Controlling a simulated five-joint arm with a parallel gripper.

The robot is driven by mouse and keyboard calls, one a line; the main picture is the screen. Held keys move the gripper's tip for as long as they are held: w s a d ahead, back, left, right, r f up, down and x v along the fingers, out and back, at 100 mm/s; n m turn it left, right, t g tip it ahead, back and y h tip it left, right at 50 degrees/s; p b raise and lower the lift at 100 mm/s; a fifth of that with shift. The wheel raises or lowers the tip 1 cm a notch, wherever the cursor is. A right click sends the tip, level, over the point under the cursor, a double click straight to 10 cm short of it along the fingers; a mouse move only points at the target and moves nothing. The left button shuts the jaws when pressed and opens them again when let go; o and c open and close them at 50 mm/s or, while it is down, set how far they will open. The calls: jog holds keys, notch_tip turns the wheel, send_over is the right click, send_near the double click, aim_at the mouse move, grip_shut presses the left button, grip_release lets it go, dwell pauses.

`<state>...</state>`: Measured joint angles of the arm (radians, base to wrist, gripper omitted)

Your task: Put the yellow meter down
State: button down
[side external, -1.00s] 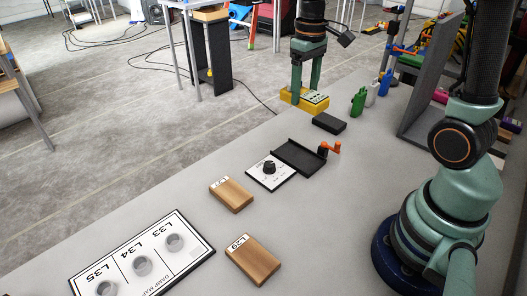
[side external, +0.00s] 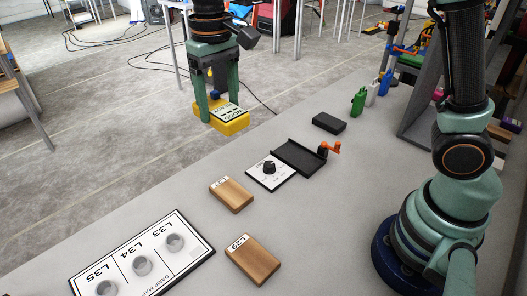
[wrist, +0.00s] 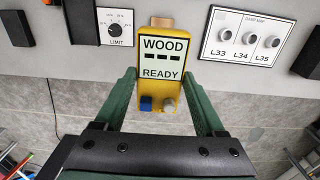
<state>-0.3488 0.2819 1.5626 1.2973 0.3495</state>
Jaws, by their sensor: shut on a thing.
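The yellow meter (side external: 230,124) is held between the two green fingers of my gripper (side external: 221,110) in the side view. It appears raised, near the table's far-left edge; the exact height is hard to tell. In the wrist view the meter (wrist: 175,87) sits between the fingers (wrist: 160,74), its screen reading "WOOD" and "READY". A blue button (wrist: 146,103) and a grey one (wrist: 169,105) show on its near end. My gripper is shut on its sides.
A limit dial card (side external: 257,177), a black tray (side external: 298,157) with an orange crank (side external: 328,147), and a black block (side external: 329,123) lie on the table. Two wooden blocks (side external: 231,195) (side external: 253,261) and the damp map board (side external: 115,270) are nearer. Bare table surrounds them.

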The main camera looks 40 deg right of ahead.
notch_tip(320, 180, down, 20)
jog(key=shift+a+r, duration=0.1)
jog(key=shift+r, duration=0.05)
dwell(0.3)
grip_release()
notch_tip(320, 180, up, 11)
jog(key=s+d+r+t, duration=0.5)
jog(key=s+d+r, duration=0.5)
jog(key=d, duration=0.5)
jog(key=shift+s+r+t, duration=0.2)
jog(key=shift+s+t, duration=0.1)
jog(key=shift+s, duration=0.75)
dwell(0.6)
